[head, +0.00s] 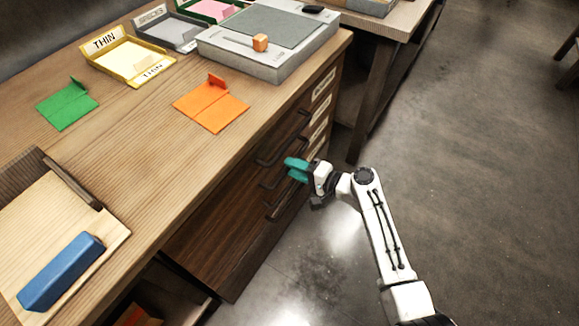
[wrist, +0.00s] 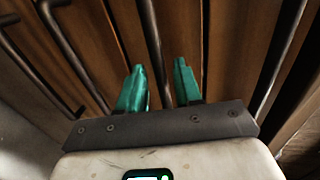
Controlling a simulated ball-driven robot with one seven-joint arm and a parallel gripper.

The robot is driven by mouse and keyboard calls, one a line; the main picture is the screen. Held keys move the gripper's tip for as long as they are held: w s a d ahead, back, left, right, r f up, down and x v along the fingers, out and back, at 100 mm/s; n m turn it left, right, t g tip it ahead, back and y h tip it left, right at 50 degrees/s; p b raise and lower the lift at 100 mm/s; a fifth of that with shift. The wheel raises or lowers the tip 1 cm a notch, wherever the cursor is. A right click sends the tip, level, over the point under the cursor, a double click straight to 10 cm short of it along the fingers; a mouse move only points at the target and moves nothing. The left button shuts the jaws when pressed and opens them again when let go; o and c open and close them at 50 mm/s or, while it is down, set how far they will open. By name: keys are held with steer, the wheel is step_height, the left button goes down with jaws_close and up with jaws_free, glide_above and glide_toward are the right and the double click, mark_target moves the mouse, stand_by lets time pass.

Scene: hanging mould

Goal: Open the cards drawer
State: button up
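A wooden drawer unit (head: 228,232) under the bench has several stacked drawers with dark bar handles and small pale labels (head: 324,83). The label words are too small to read, so I cannot tell which drawer is the cards drawer. My gripper (head: 295,168), with teal fingers, is at the drawer fronts among the handles. In the wrist view my gripper (wrist: 159,80) is open, its two fingers apart. One dark bar handle (wrist: 152,45) runs between the fingers; I cannot tell whether they touch it. The drawers look shut.
The bench top (head: 150,120) holds a green folded card (head: 66,107), an orange folded card (head: 211,104), a yellow THIN tray (head: 128,62), a grey box (head: 265,65) and a blue block (head: 60,272). Open floor (head: 480,170) lies to the right.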

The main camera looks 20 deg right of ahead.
steer(key=shift+x, duration=1.1)
jaws_close()
